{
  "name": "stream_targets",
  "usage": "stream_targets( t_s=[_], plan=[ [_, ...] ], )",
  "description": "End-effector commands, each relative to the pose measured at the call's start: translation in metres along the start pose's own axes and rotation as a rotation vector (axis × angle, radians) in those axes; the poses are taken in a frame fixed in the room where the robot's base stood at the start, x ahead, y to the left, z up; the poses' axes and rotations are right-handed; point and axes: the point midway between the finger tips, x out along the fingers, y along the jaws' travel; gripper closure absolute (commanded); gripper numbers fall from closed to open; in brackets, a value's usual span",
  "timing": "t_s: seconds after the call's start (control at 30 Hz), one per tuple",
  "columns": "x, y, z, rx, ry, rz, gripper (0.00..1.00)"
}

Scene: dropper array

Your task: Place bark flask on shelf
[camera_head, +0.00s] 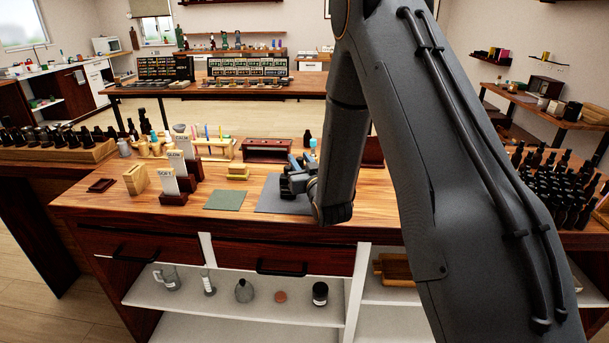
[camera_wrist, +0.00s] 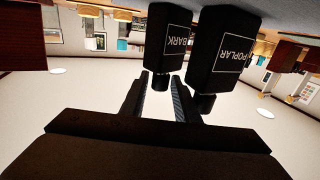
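The wrist view is upside down. The bark flask (camera_wrist: 168,42), a black bottle labelled BARK, stands with its cap lying between or just beyond the fingertips of my gripper (camera_wrist: 160,84). The fingers are spread apart, and I cannot tell whether they touch the cap. In the head view my gripper (camera_head: 291,184) is low over the dark mat on the worktable, partly behind my arm. The bark flask cannot be made out there. A white open shelf (camera_head: 225,311) lies under the table drawers; which shelf the task means is not clear.
A black POPLAR flask (camera_wrist: 229,52) stands right beside the bark flask, close to my right-hand finger. Label stands (camera_head: 173,190), a green mat (camera_head: 226,200) and a dark red rack (camera_head: 266,150) are on the table. Many dark bottles (camera_head: 552,188) crowd the right side.

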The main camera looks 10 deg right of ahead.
Motion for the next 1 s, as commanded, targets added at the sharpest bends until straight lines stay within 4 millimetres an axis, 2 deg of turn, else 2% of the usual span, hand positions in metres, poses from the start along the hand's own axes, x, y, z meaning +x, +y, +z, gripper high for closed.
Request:
stream_targets(
  t_s=[0.07,0.2,0.23,0.73,1.0],
  plan=[
    [0.0,0.0,0.0,0.0,0.0,0.0,0.73],
    [0.0,0.0,0.0,0.0,0.0,0.0,0.97],
    [0.0,0.0,0.0,0.0,0.0,0.0,1.0],
    [0.0,0.0,-0.004,0.0,0.002,0.0,1.0],
    [0.001,0.0,-0.025,0.0,0.004,-0.001,1.0]
  ],
)
